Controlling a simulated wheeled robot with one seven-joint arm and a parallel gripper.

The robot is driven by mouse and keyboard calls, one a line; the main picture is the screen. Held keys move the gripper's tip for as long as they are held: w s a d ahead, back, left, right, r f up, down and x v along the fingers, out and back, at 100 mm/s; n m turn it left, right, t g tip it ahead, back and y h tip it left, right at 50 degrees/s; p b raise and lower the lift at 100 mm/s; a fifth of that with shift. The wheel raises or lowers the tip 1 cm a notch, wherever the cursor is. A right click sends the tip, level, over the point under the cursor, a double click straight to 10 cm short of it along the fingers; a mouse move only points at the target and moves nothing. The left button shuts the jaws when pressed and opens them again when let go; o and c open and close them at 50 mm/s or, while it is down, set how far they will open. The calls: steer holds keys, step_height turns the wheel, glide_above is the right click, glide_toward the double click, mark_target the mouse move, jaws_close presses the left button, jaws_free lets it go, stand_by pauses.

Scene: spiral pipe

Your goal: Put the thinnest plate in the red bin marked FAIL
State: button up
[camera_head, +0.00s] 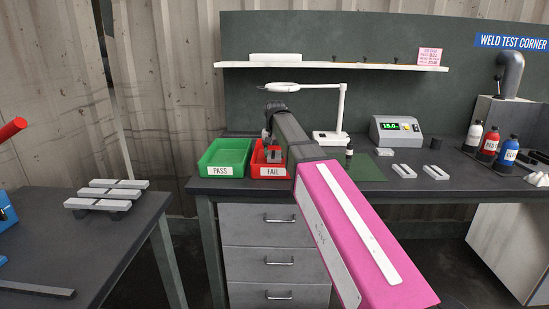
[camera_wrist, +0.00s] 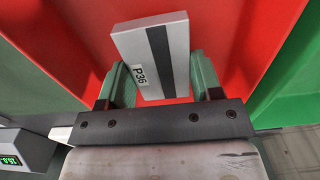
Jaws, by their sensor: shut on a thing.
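My gripper (camera_head: 271,150) is over the red bin marked FAIL (camera_head: 271,171) on the bench. In the wrist view my gripper (camera_wrist: 160,76) is shut on a grey plate (camera_wrist: 177,52) with a dark stripe and the label P36, held between its two green fingers. The red bin's inside (camera_wrist: 235,35) fills the background behind the plate. The plate appears above or within the bin mouth; its exact height is unclear. My arm hides the right part of the bin in the head view.
The green bin marked PASS (camera_head: 225,157) adjoins the red bin on the left. A magnifier lamp (camera_head: 335,115) and a gauge with a lit display (camera_head: 396,130) stand to the right. Other plates lie on the bench (camera_head: 405,169) and on the left table (camera_head: 112,194).

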mark_target(274, 154)
steer(key=shift+f, duration=0.8)
steer(key=shift+f, duration=0.1)
steer(key=o, duration=1.4)
step_height(274, 154, up, 12)
steer(key=shift+r, duration=0.1)
